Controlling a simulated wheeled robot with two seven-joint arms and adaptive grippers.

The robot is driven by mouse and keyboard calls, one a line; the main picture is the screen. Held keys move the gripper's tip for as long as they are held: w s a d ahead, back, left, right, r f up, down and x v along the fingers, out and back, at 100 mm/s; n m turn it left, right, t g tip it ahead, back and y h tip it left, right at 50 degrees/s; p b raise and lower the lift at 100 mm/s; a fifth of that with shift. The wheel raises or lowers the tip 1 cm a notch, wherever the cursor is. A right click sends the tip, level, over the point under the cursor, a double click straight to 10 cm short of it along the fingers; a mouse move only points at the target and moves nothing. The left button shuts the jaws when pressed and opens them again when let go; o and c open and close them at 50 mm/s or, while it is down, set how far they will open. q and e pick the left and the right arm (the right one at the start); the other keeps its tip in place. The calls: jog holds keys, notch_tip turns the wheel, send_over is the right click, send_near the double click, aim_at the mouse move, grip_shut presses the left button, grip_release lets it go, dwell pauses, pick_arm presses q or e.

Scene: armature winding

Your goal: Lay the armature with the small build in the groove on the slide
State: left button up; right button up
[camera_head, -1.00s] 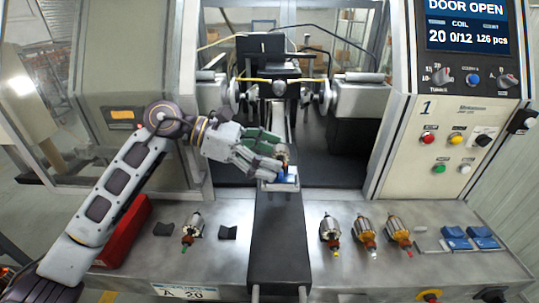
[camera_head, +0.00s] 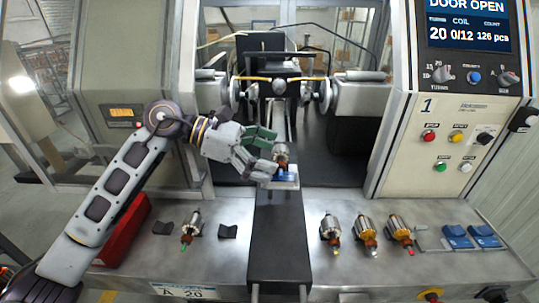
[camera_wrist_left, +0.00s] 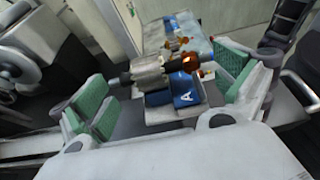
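An armature (camera_head: 282,157) with a steel core and a copper-orange end lies on the blue grooved block (camera_head: 287,175) on the slide (camera_head: 278,235). In the left wrist view the armature (camera_wrist_left: 150,68) rests along the top of the blue block (camera_wrist_left: 186,97), which bears a white letter A. My left gripper (camera_head: 268,154) is around the armature, its green-padded fingers spread apart on either side with gaps. It is open. Part of the armature is hidden behind the fingers in the head view. My right gripper is not in view.
One armature (camera_head: 191,230) lies on the left of the table beside an empty dark rest (camera_head: 228,231). A red bin (camera_head: 122,232) is at left. The winding machine (camera_head: 280,85) rises behind.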

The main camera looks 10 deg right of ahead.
pick_arm(q)
jog(key=shift+a, duration=0.1)
dwell(0.3)
jog(key=v, duration=1.1)
jog(key=shift+a+r, duration=0.15)
jog(key=shift+a, duration=0.2)
jog(key=shift+w+r, duration=0.15)
dwell(0.3)
notch_tip(320, 180, up, 10)
jog(key=p, duration=1)
dwell(0.4)
